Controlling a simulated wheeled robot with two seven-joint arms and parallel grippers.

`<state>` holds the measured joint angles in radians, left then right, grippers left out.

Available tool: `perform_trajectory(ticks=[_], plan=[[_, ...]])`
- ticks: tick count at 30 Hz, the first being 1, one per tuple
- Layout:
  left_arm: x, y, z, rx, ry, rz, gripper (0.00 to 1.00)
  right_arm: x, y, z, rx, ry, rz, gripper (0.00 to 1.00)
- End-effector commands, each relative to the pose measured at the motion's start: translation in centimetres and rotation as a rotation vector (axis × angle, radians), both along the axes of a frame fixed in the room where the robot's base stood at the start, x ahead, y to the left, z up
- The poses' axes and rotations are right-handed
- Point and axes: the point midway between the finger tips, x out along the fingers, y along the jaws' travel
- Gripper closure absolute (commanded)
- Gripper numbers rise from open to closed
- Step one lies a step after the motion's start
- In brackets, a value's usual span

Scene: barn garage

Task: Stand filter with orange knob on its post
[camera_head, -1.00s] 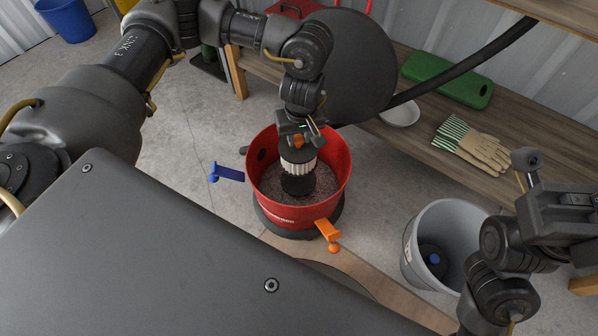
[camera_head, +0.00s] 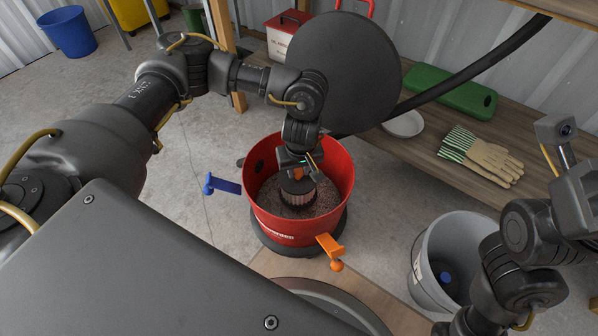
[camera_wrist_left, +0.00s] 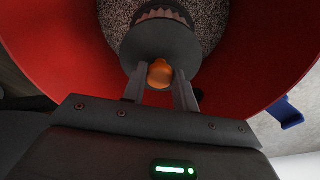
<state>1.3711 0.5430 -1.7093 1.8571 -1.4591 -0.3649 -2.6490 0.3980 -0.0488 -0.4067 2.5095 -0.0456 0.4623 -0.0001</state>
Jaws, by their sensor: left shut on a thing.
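The filter (camera_head: 298,190) has a dark top cap, a pale pleated body and an orange knob (camera_head: 298,174). It stands about upright inside the red drum (camera_head: 262,217), over a speckled grey floor. My left gripper (camera_head: 298,170) is above it, shut on the orange knob; the left wrist view shows both fingers on either side of the knob (camera_wrist_left: 160,74). The post is not visible, and I cannot tell whether the filter's lower end touches anything. My right gripper (camera_head: 575,190) is at the right edge, and its fingers are not clear.
A blue latch (camera_head: 225,186) and an orange latch (camera_head: 330,248) stick out from the drum. A grey bucket (camera_head: 420,262) stands at right. The wooden bench (camera_head: 420,160) holds gloves (camera_head: 480,157), a white bowl (camera_head: 403,124) and a green case (camera_head: 450,92). A large dark disc (camera_head: 345,70) stands behind my left arm.

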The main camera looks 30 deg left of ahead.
Motion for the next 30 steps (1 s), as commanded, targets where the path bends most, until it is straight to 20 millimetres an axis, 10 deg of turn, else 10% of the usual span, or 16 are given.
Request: perform_trajectory(ticks=[9, 10, 15, 30], plan=[[0.0, 0.0, -0.3, 0.000, -0.001, 0.000, 1.00, 0.0, 0.0, -0.1, 0.003, -0.002, 0.000, 1.00], [0.0, 0.0, -0.3, 0.000, -0.001, 0.000, 0.70, -0.1, 0.0, 0.1, 0.005, -0.006, 0.001, 1.00], [0.0, 0.0, -0.1, 0.000, -0.001, 0.000, 0.50, -0.1, 0.0, 0.3, 0.006, -0.007, 0.001, 1.00], [-0.1, -0.3, 3.2, -0.001, -0.005, -0.003, 0.50, 0.2, 0.0, 0.0, -0.029, 0.025, -0.005, 1.00]])
